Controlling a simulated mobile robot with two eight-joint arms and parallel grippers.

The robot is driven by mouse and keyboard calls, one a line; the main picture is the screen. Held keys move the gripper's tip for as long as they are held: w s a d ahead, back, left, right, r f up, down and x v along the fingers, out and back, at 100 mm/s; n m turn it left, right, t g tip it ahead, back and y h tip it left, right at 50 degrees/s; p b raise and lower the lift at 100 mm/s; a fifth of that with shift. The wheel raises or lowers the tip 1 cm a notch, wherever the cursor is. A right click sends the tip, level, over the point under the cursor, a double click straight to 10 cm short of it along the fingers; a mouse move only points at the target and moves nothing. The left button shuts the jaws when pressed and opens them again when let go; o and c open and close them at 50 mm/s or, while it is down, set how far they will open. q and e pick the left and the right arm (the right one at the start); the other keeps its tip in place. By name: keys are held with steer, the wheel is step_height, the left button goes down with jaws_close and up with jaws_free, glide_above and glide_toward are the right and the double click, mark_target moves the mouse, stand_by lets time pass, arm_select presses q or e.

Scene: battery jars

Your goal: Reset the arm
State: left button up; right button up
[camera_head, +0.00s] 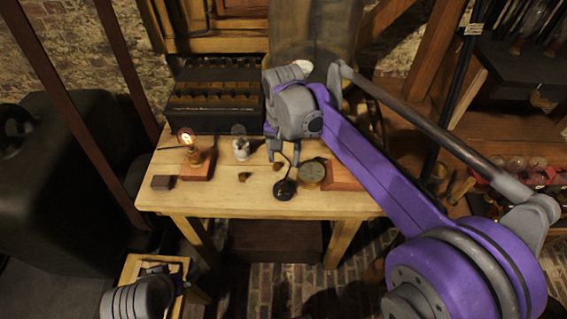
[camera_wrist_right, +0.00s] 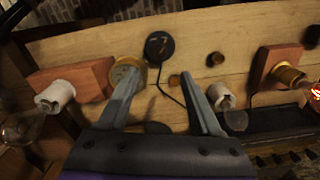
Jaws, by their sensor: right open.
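My right gripper (camera_head: 283,152) is above the wooden table (camera_head: 230,197), its arm reaching in from the right. In the right wrist view its two fingers (camera_wrist_right: 160,73) are apart with nothing held between them. The tabletop shows beyond and between the fingers, with a thin dark wire and a small brown knob (camera_wrist_right: 174,80). The left finger overlaps a round brass-rimmed piece (camera_wrist_right: 125,70) in that view; I cannot tell if they touch. My left gripper (camera_head: 176,278) is partly seen low at the left, by a small wooden stool; its fingers are unclear.
A lit bulb (camera_head: 186,136) stands on a wooden block at the table's left. A white socket (camera_head: 242,148), a black disc (camera_head: 284,189) and another wooden block (camera_head: 343,175) are near the right gripper. A dark rack (camera_head: 215,95) stands behind.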

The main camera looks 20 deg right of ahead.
steer(key=shift+s+r, duration=0.1)
steer(key=shift+r, duration=0.05)
stand_by(0.4)
steer(key=s+d+f+n+t+p, duration=0.1)
steer(key=s+d+f+n+t, duration=0.1)
steer(key=s, duration=0.8)
steer(key=s+d+f+n+t+p, duration=0.1)
steer(key=s+d+f+n+t, duration=0.1)
steer(key=s, duration=0.8)
steer(key=shift+d+f+n+t+p, duration=0.45)
steer(key=shift+n+t, duration=0.25)
steer(key=shift+n, duration=0.3)
